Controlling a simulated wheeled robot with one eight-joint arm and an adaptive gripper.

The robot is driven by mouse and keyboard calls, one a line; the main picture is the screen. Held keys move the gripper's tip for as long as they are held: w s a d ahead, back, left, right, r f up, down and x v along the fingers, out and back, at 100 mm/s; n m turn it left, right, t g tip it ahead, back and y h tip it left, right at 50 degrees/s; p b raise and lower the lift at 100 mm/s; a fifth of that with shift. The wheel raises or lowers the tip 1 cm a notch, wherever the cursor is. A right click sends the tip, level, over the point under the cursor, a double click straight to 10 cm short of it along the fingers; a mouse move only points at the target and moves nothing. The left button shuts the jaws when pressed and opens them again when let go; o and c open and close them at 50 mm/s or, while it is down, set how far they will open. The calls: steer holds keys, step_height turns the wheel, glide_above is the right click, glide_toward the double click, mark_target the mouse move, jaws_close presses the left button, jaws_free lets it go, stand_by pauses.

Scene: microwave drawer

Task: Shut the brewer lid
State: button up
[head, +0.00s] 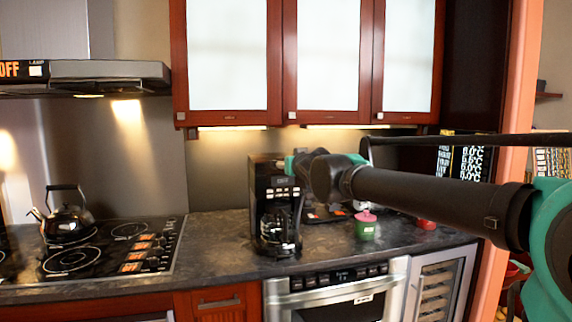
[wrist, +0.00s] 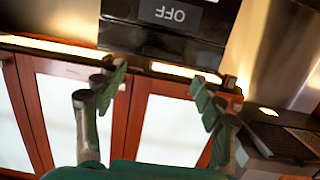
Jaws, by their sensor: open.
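The black brewer (head: 264,190) stands upright on the dark counter, with its glass carafe (head: 274,226) low in front. The lid's position is unclear; my gripper partly covers the brewer's top.
A stove (head: 100,250) with a black kettle (head: 67,221) is at the left, under a range hood (head: 110,75). Wall cabinets (head: 231,55) hang above. A green pot with a pink lid (head: 366,226) stands right of the brewer. Counter left of the brewer is clear.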

steer(key=v, duration=0.7)
steer(key=s+d+f+m+g+h, duration=0.25)
steer(key=d+f, duration=0.45)
steer(key=f, duration=0.6)
steer(key=s+d+f+m+g+h, duration=0.1)
steer(key=s+d+f+g+h, duration=0.15)
steer(key=d+f, duration=0.75)
steer(key=s+f+g, duration=0.3)
steer(key=s+f, duration=0.6)
steer(key=f, duration=0.3)
steer(key=s+d+f+g, duration=0.1)
steer(key=s+f+g, duration=0.2)
steer(key=s+f, duration=0.7)
step_height(320, 180, down, 2)
steer(key=shift+f+g, duration=0.15)
steer(key=shift+g, duration=0.15)
steer(key=shift+w+d, duration=0.1)
